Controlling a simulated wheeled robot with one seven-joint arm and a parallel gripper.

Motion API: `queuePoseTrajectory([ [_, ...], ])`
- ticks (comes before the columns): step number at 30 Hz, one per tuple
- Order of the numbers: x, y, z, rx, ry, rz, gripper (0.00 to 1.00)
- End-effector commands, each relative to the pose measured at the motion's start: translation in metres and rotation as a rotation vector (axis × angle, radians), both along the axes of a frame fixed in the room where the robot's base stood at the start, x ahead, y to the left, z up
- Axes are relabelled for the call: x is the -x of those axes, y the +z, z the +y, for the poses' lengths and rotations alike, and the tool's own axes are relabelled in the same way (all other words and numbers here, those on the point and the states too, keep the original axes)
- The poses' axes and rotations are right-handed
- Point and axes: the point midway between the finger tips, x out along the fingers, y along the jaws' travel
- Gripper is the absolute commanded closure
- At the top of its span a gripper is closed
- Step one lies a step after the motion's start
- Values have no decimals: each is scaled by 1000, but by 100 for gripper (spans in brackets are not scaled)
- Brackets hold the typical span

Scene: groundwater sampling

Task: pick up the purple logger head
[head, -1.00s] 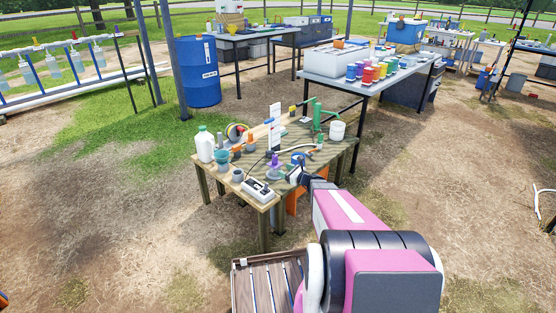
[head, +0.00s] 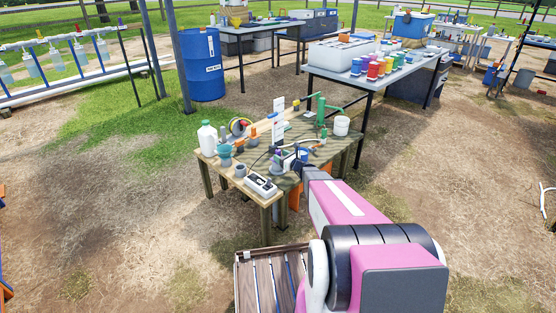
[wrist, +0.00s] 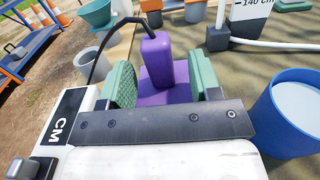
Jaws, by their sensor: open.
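The purple logger head (wrist: 156,58) is upright in the wrist view, a narrow block on a wider purple base, with a black cable at its top. My gripper (wrist: 160,82) is open, with one green-padded finger to the left of the logger head and one to the right. A gap shows on the left; contact on the right cannot be judged. The lower part of the logger head is hidden behind the gripper's dark bar. In the head view my gripper (head: 287,160) is over the wooden table (head: 210,161), and the logger head is mostly hidden there.
A blue cup (wrist: 292,112) stands close to the right of my gripper in the wrist view. A grey cup (wrist: 92,62) and a teal funnel (wrist: 95,14) are at the left. In the head view a white meter (head: 260,186) lies at the table's front edge.

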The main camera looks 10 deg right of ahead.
Motion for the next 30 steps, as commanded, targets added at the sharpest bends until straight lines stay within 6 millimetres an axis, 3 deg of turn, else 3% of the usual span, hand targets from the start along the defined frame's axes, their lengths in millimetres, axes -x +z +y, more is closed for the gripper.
queuePoseTrajectory([
  [4,-18,-1,13,-1,2,-1,43],
  [12,-20,0,15,0,1,0,43],
  [17,-20,0,15,0,1,0,95],
  [18,-20,0,15,0,1,0,98],
  [30,-19,5,15,0,1,0,97],
])
